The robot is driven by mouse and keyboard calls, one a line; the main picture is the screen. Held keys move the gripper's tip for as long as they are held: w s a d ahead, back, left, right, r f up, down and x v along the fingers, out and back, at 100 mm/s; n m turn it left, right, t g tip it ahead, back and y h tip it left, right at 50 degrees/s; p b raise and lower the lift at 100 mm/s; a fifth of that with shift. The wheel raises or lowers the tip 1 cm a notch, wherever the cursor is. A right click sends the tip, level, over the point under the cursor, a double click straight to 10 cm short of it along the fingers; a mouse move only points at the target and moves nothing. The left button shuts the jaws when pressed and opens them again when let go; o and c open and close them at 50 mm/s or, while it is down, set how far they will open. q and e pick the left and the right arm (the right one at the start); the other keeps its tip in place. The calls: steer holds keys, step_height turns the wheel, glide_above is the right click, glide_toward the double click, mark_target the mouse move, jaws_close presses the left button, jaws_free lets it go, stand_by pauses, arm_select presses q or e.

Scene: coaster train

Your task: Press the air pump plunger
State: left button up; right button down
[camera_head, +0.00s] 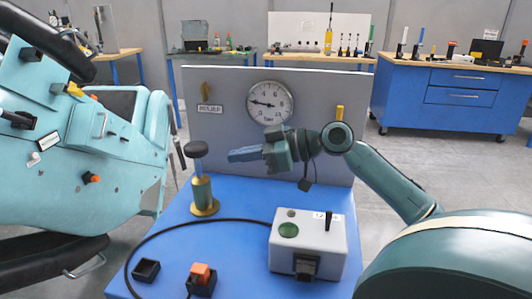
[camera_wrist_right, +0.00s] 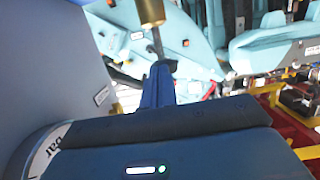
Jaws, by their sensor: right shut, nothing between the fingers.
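The air pump (camera_head: 203,192) stands upright on the blue table, with a brass cylinder and round base. Its plunger is topped by a black knob (camera_head: 196,149), which sits raised above the cylinder. In the right wrist view the brass cylinder (camera_wrist_right: 151,12) is at the top edge, with the plunger rod and dark knob near the fingertips. My right gripper (camera_head: 232,155) is shut and empty, its blue fingers pointing left toward the knob. It is just right of the knob at about its height, and a small gap shows. My left gripper is not in view.
A grey panel with a pressure gauge (camera_head: 269,102) stands behind the pump. A white box (camera_head: 307,250) with a green button, an orange button (camera_head: 200,274) and a black cable are on the blue table (camera_head: 178,222). The teal coaster train (camera_head: 80,150) is at left.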

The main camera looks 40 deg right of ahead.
steer(key=shift+b+v, duration=0.3)
steer(key=shift+v, duration=2.6)
steer(key=shift+r, duration=0.15)
